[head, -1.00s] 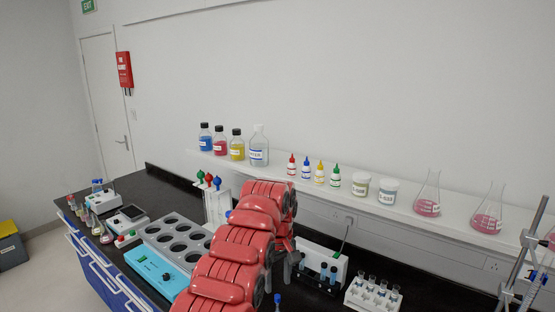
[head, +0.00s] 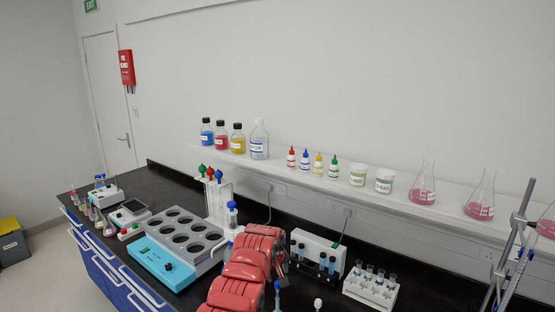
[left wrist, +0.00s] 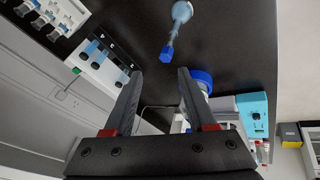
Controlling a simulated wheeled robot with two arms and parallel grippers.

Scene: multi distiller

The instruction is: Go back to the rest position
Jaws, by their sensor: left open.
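My left arm (head: 240,280) comes up from the bottom of the head view, its red links hiding most of my left gripper there. In the left wrist view the left gripper (left wrist: 160,75) is open, its two dark fingers apart with nothing between them. A pale, blue-tipped item (left wrist: 181,14) lies over the dark bench beyond the fingertips. A blue round cap (left wrist: 203,77) shows beside the right-hand finger; whether they touch I cannot tell. My right gripper is not in view.
The black bench (head: 160,195) holds a grey multi-hole block (head: 185,245), a pipette stand (head: 217,200), a white tube holder (head: 318,252) and a tube rack (head: 370,290). A shelf (head: 400,207) behind carries bottles and flasks. A metal stand (head: 507,255) rises at right.

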